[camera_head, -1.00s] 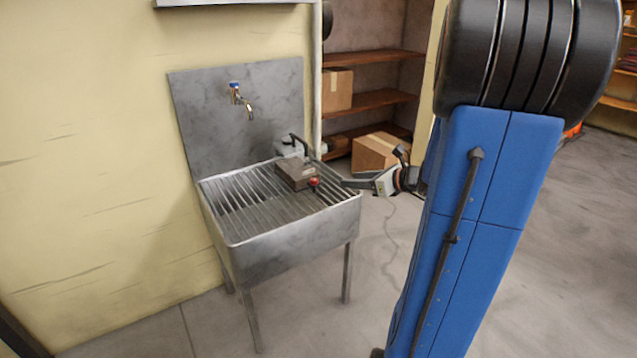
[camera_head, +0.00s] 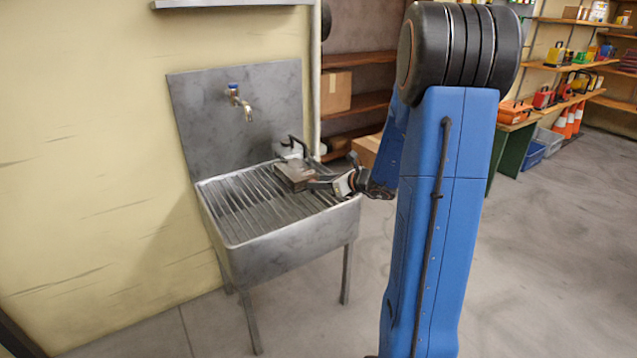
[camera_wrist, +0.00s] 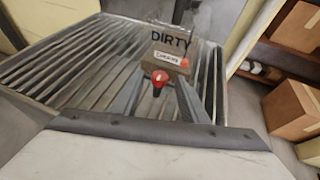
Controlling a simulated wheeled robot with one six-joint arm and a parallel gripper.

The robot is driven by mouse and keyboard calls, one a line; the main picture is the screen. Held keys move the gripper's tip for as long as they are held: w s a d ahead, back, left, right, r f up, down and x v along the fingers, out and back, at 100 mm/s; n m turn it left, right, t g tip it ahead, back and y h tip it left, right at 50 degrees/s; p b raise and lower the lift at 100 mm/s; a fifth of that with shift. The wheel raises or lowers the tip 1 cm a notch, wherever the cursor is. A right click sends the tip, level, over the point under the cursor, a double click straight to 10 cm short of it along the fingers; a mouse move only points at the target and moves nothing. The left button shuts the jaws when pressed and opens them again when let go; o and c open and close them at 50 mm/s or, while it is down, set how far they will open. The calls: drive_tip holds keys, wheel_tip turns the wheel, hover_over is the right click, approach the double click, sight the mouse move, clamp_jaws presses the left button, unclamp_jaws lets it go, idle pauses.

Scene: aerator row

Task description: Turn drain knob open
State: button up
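The red drain knob (camera_wrist: 158,79) sits on the near face of a grey-brown box unit with a sign reading "DIRTY" (camera_wrist: 172,45). The same box (camera_head: 296,175) stands on the slatted metal sink (camera_head: 275,231) in the head view, where my gripper hides the knob. My gripper (camera_head: 318,183) reaches over the sink's right rim toward the box's near side. In the wrist view its two fingers (camera_wrist: 157,98) stand apart, one on each side of the knob. I cannot tell whether they touch it.
A brass tap (camera_head: 242,104) is on the backsplash above the sink. The sink's left slats are clear.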

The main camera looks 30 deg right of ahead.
drive_tip(key=shift+w+a+f, duration=0.2)
drive_tip(key=shift+w, duration=0.35)
clamp_jaws()
